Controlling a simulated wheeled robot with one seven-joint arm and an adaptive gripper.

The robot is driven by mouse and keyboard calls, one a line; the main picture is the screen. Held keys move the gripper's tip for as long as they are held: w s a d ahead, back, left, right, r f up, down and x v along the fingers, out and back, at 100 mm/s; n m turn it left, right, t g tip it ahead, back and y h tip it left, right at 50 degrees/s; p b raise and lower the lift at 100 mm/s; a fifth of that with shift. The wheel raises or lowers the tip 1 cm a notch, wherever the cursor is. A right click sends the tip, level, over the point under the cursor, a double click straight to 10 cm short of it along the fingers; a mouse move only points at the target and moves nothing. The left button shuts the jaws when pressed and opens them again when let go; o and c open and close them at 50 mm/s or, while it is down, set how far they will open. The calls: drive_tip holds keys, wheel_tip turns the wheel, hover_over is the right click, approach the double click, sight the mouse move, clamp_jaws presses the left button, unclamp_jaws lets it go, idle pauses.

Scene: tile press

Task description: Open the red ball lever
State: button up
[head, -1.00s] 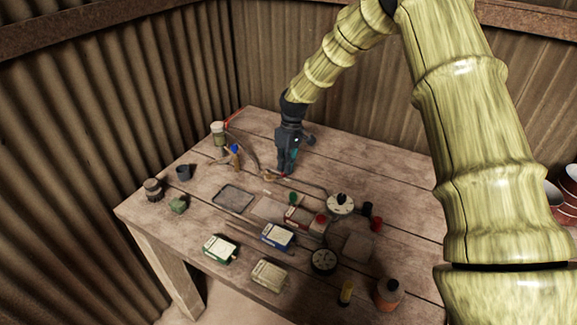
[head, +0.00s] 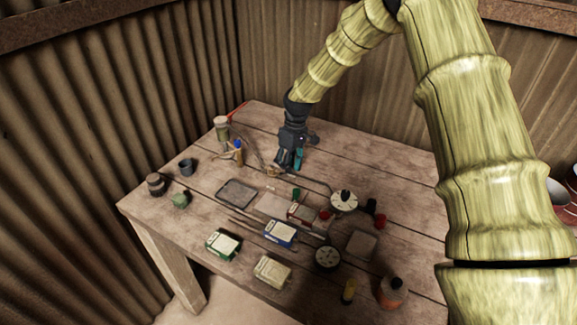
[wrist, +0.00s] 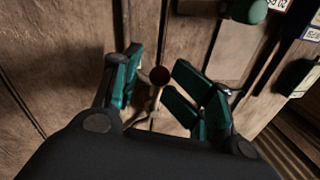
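In the wrist view a dark red ball (wrist: 159,75), apparently the lever's knob, sits between the fingertips of my gripper (wrist: 157,80). The two teal-padded fingers are spread, with a visible gap on each side of the ball. A thin light rod (wrist: 153,108) shows just below the ball. In the head view my gripper (head: 290,166) points down low over the middle back of the table. The ball cannot be made out there, hidden by or close to the fingers.
The wooden table (head: 165,207) holds a white dial (head: 344,201), a black dial (head: 328,257), a dark tray (head: 236,194), a blue-and-white box (head: 280,233) and a green-and-white box (head: 223,244). A green knob (wrist: 245,10) is near my gripper. The table's back right is clear.

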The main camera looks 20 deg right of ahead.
drive_tip(key=shift+w, duration=0.1)
idle(0.5)
drive_tip(key=shift+w+d+r, duration=0.1)
drive_tip(key=shift+r, duration=0.2)
wheel_tip(320, 180, up, 11)
drive_tip(key=w+d, duration=0.1)
drive_tip(key=shift+d, duration=0.4)
drive_tip(key=shift+r, duration=0.1)
